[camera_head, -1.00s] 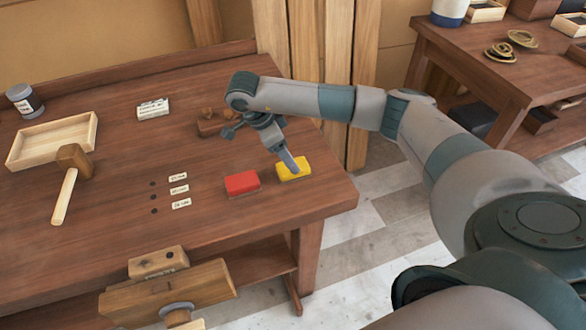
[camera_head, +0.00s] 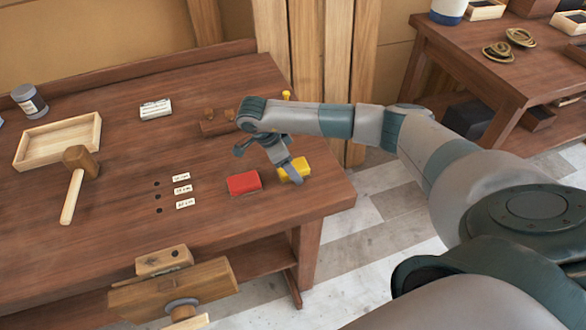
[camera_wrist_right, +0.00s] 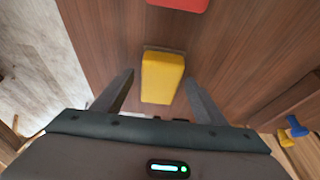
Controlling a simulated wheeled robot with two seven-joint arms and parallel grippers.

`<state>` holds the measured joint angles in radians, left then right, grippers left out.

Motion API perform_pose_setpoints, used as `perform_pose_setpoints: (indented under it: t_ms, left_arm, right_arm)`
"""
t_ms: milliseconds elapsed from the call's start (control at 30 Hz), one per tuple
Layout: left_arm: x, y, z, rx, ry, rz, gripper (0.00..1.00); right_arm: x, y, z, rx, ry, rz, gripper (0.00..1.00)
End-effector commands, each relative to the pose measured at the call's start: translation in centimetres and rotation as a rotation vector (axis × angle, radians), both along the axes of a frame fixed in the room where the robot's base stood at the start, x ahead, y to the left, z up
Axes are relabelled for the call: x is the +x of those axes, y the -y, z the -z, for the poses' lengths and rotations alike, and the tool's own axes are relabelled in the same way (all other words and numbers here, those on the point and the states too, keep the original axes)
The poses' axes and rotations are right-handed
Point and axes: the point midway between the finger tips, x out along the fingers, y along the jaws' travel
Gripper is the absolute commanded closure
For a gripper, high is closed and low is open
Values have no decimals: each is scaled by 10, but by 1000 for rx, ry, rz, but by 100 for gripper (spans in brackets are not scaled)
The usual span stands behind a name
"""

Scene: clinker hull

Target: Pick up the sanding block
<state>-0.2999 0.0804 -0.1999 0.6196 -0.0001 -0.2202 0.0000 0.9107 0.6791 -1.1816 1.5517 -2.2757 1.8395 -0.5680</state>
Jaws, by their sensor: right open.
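A yellow block (camera_head: 304,166) lies on the wooden bench near its right end. It also shows in the right wrist view (camera_wrist_right: 162,78), with a thin grey strip along its far edge. A red block (camera_head: 243,183) lies to its left. Which one is called the sanding block is not marked. My right gripper (camera_head: 292,172) is at the yellow block in the head view. In the wrist view my right gripper (camera_wrist_right: 159,85) is open, with one finger on each side of the yellow block and visible gaps. My left gripper is not in view.
A mallet (camera_head: 76,178), a wooden tray (camera_head: 58,142), a grey jar (camera_head: 29,101) and a white box (camera_head: 155,109) are on the left of the bench. A vise (camera_head: 172,290) juts from the front. A small brown rack (camera_head: 216,124) stands behind the blocks.

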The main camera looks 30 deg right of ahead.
Motion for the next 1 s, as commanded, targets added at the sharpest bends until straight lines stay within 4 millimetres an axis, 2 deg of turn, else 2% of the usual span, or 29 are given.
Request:
perform_pose_setpoints:
  t_ms: [133,300,333,767,1000]
  left_arm:
    - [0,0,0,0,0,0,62]
    - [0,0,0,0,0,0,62]
    - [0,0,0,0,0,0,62]
    - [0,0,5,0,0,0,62]
    - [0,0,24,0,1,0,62]
  right_arm:
    - [0,0,0,0,0,0,34]
    - [0,0,0,0,0,0,75]
    - [0,0,0,0,0,0,77]
    - [1,0,-5,0,3,0,78]
    - [2,0,-28,1,5,-1,78]
